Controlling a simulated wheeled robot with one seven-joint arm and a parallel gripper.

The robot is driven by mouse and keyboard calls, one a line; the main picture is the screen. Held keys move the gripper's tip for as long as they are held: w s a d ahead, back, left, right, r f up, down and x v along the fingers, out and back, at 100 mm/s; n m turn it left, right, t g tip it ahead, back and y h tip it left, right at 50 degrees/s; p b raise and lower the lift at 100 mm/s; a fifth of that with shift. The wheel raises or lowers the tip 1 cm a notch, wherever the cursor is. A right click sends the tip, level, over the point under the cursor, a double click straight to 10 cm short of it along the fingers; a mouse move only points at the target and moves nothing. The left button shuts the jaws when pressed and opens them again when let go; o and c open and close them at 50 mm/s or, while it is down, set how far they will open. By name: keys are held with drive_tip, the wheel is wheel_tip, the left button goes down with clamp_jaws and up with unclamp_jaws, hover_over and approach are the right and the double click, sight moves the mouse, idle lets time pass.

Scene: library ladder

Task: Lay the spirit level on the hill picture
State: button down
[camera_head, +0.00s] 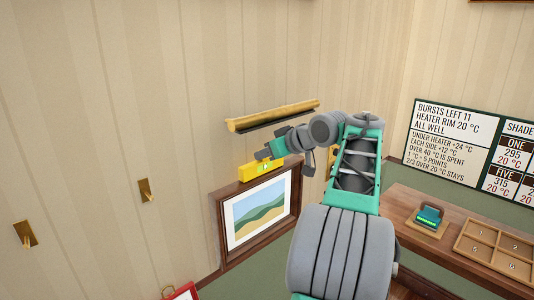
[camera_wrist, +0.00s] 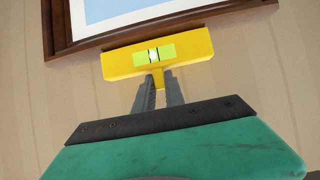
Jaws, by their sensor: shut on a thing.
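The yellow spirit level (camera_head: 248,172) is at the top edge of the hill picture (camera_head: 262,212), which hangs framed in dark wood on the wall. The picture looks tilted in the head view. My gripper (camera_head: 268,153) is shut on the level's small tab; its fingers (camera_wrist: 158,88) show this in the wrist view. There the level (camera_wrist: 120,66) lies along the picture's frame (camera_wrist: 150,34), and its pale bubble shows near the middle of the green vial. I cannot tell whether the level touches the frame.
A brass picture light or rail (camera_head: 270,115) sticks out from the wall just above my gripper. Two brass hooks (camera_head: 148,191) are on the wall at left. A wooden desk (camera_head: 430,190) at right bears a green device (camera_head: 430,215) and a compartment tray (camera_head: 488,266). A red-framed item (camera_head: 181,292) is at the bottom.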

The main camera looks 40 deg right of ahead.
drive_tip(key=c, duration=1.3)
unclamp_jaws()
drive_tip(key=o, duration=0.4)
drive_tip(key=shift+s, duration=0.1)
drive_tip(key=shift+p+v, duration=1.05)
drive_tip(key=shift+v, duration=1.4)
